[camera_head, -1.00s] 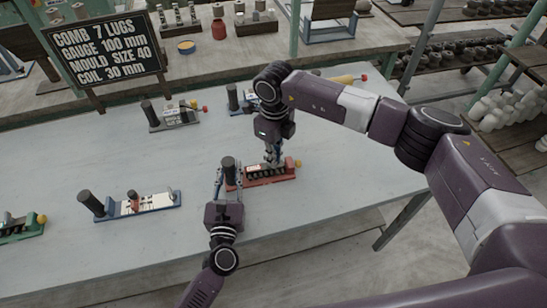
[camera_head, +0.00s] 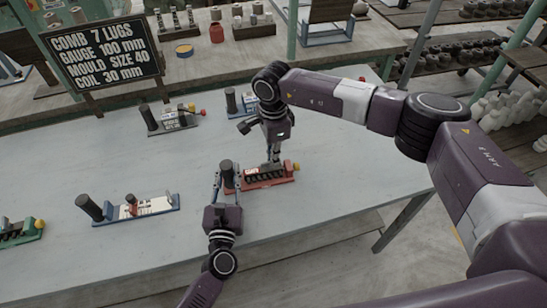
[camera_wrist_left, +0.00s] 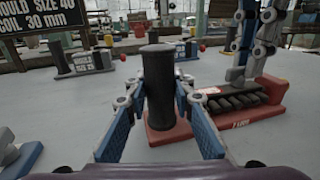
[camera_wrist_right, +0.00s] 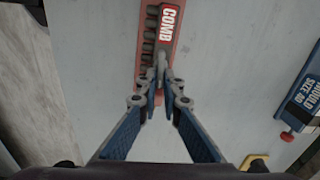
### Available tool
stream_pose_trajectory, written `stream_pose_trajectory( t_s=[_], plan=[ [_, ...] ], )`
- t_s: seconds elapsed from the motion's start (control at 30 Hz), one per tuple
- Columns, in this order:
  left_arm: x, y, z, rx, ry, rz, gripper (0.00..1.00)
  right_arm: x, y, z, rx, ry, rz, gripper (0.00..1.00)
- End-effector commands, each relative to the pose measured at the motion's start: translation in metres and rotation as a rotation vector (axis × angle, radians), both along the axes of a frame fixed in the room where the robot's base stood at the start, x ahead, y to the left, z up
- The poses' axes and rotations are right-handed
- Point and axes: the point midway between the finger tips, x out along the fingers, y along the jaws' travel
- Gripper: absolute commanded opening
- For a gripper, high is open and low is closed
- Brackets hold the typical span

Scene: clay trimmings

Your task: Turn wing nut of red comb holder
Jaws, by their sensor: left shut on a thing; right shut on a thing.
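The red comb holder (camera_head: 262,181) lies on the table, a low red base with a row of dark lugs and a COMB label (camera_wrist_right: 171,15). A dark upright post (camera_wrist_left: 160,85) stands at its left end. My left gripper (camera_head: 227,177) is shut on this post, one finger on each side. My right gripper (camera_head: 273,162) points down over the holder's right part, its fingertips (camera_wrist_right: 161,82) close together. A yellow knob (camera_head: 296,166) shows at the holder's right end.
A blue holder (camera_head: 155,206) and a green holder (camera_head: 18,238) stand to the left. A grey holder (camera_head: 178,121) and another blue holder (camera_head: 242,104) stand behind. A black sign (camera_head: 102,52) is at the back left. The table's front right is clear.

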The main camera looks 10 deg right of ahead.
Motion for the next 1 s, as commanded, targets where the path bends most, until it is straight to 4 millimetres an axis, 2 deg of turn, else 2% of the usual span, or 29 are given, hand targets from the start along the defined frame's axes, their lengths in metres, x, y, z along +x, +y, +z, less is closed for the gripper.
stream_pose_trajectory(
  t_s=[0.5, 1.0],
  plan=[
    [-0.0003, 0.0012, -0.0015, 0.001, 0.003, 0.001, 0.0, 0.0056, 0.0021, 0.0012, 0.001, -0.001, 0.398, 0.0],
    [-0.0004, 0.0012, -0.0017, 0.002, 0.003, 0.001, 0.0, 0.007, 0.0025, 0.0012, 0.0, -0.001, 0.513, 0.0]
  ],
)
